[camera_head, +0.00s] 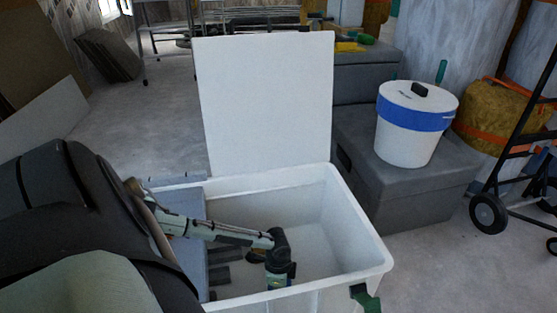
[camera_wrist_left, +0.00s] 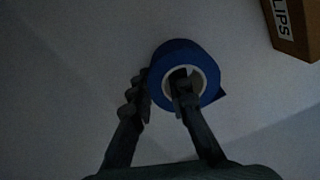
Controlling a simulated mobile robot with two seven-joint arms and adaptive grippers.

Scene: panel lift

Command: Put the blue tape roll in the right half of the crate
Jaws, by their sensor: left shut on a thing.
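The white crate (camera_head: 374,245) stands open with its white lid (camera_head: 265,105) upright at the back. My left arm reaches in from the left, and my left gripper (camera_head: 279,272) is over the open part of the crate, right of a grey piece (camera_head: 192,255). In the left wrist view my left gripper (camera_wrist_left: 160,92) is shut on the wall of the blue tape roll (camera_wrist_left: 207,62). One finger is in the roll's hole and the other is outside it. The roll is hard to make out in the head view. My right gripper is not in view.
A brown box (camera_wrist_left: 291,28) with lettering lies near the roll in the left wrist view. Several dark bars (camera_head: 221,272) are beside the grey piece. A white bucket with a blue band (camera_head: 415,118) stands on a grey case (camera_head: 400,185) to the right.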

